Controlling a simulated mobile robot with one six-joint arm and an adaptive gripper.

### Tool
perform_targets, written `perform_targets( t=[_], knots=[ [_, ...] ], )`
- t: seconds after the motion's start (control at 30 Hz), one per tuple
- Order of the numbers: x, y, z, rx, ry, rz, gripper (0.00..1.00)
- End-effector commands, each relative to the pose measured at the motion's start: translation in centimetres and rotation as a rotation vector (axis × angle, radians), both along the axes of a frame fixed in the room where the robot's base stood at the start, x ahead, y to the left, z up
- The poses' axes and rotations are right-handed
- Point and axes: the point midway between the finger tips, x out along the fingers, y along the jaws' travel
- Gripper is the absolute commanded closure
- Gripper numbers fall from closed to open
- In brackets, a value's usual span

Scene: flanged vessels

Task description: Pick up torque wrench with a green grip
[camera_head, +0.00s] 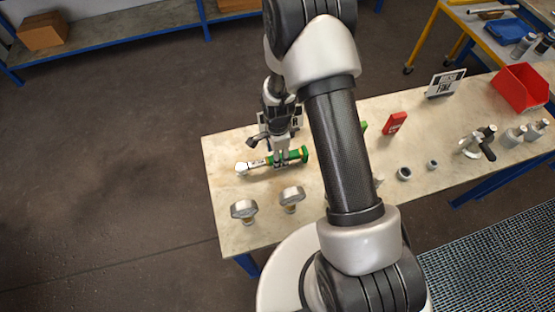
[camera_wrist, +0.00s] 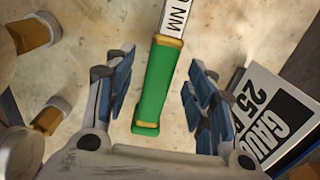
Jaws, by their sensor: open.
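The torque wrench with a green grip (camera_head: 257,164) lies on the left part of the table in the head view. Its pale head points left and its green end lies to the right. In the wrist view the green grip (camera_wrist: 154,87) runs between my fingers, with the labelled shaft above it. My gripper (camera_head: 281,160) is over the grip in the head view, and my fingers partly hide it. In the wrist view my gripper (camera_wrist: 158,95) is open, with a finger on each side of the grip and visible gaps on both sides.
Two metal knob-like parts (camera_head: 243,209) (camera_head: 291,197) stand near the table's front left edge. A sign (camera_wrist: 266,120) lies close to my right finger in the wrist view. Farther right on the table (camera_head: 232,228) are a red box (camera_head: 393,123), a red bin (camera_head: 522,88) and several fittings.

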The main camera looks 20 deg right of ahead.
Motion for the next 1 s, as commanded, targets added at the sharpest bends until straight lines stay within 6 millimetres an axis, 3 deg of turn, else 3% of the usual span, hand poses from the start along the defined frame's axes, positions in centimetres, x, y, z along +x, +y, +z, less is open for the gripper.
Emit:
perform_targets(
  t=[0.13, 0.43, 1.0],
  knots=[
    [0.0, 0.0, -1.9, -0.001, 0.001, 0.000, 0.50],
    [0.1, 0.0, -2.1, -0.001, -0.002, 0.000, 0.51],
    [0.0, 0.0, -2.1, -0.001, -0.001, 0.000, 0.89]
  ],
)
